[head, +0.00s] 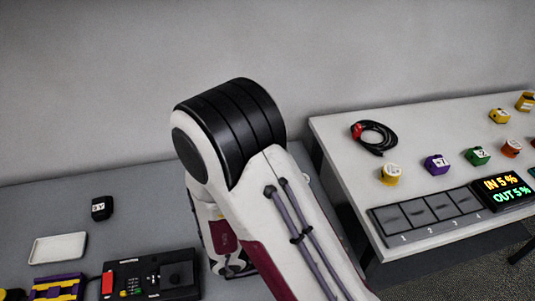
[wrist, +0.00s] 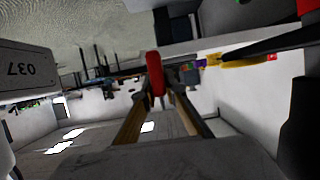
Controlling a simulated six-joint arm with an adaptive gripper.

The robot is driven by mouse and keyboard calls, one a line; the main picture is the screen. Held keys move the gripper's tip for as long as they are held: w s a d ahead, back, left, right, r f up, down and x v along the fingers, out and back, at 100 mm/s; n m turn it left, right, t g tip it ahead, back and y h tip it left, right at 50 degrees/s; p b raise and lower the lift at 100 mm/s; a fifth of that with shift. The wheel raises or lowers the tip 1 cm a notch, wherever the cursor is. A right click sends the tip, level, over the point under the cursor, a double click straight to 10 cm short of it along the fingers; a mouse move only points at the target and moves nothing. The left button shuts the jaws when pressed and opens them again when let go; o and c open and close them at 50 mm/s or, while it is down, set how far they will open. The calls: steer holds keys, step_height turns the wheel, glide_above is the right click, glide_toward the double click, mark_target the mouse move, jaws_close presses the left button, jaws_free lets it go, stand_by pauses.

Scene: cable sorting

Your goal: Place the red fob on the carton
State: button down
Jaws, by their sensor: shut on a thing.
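My gripper (wrist: 163,94) shows in the wrist view, its two fingers closed on the red fob (wrist: 154,72). The fob is a small rounded red piece that sticks out past the fingertips. A pale grey box marked 037, which looks like the carton (wrist: 28,92), stands at the left edge of the wrist view, apart from the fob. In the head view my own arm covers the middle, and the gripper, fob and carton are hidden or out of view.
In the head view, a white table (head: 333,131) at right bears a coiled black cable (head: 378,137), several coloured labelled blocks, numbered pads (head: 425,213) and a display (head: 503,189). A grey table at left holds a white tray (head: 58,248), a black block (head: 102,207) and a keypad device (head: 151,277).

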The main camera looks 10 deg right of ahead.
step_height(320, 180, up, 10)
steer(key=shift+f, duration=0.15)
steer(key=w+a+r+n+t+y, duration=0.1)
steer(key=w+a+n+t+y, duration=0.3)
steer(key=w, duration=1)
steer(key=w+a+n+t+y, duration=0.15)
steer(key=w+n+t, duration=0.3)
steer(key=w, duration=1.05)
steer(key=w+a+r+n+t+y, duration=0.1)
steer(key=w+a+n+t+y, duration=0.3)
steer(key=w, duration=1)
steer(key=w+d+f+n+y, duration=0.2)
steer(key=w+f+n+y, duration=0.2)
steer(key=f, duration=0.3)
steer(key=shift+w+d+n, duration=0.35)
steer(key=shift+w+n, duration=0.2)
steer(key=shift+w, duration=0.3)
steer(key=shift+f+t, duration=0.15)
steer(key=shift+t, duration=0.1)
steer(key=shift+f, duration=3)
steer(key=shift+f, duration=1.85)
